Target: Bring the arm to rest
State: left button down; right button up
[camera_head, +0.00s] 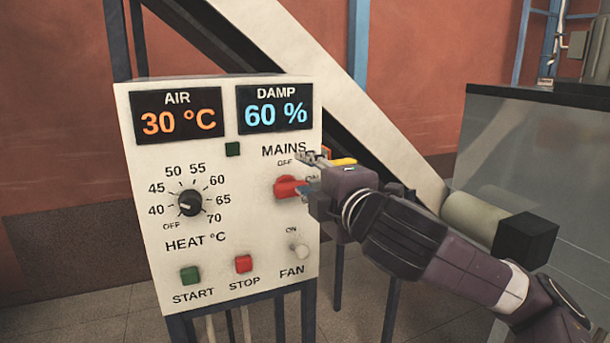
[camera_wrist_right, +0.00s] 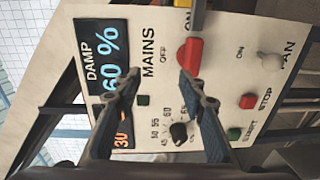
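My right arm reaches in from the lower right in the head view. Its gripper (camera_head: 307,174) is at the right side of a white control panel (camera_head: 225,260), close to the red MAINS switch (camera_head: 287,187). In the right wrist view the two fingers (camera_wrist_right: 157,84) stand apart with nothing held between them. The red switch (camera_wrist_right: 189,54) shows just beyond one fingertip; I cannot tell whether they touch. The gripper partly covers the ON mark, so the switch's exact setting is hard to read. My left gripper is not in view.
The panel has lit AIR (camera_head: 178,114) and DAMP (camera_head: 275,107) displays, a black HEAT knob (camera_head: 190,203), green START (camera_head: 190,275) and red STOP (camera_head: 243,263) buttons, and a FAN toggle (camera_head: 299,249). A slanted beam (camera_head: 330,85) runs behind it. A grey tank (camera_head: 545,135) stands right.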

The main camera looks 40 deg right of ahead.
jog(key=shift+w+d+f, duration=0.1)
jog(key=shift+w+d, duration=0.05)
jog(key=shift+w, duration=0.05)
jog(key=shift+s, duration=0.1)
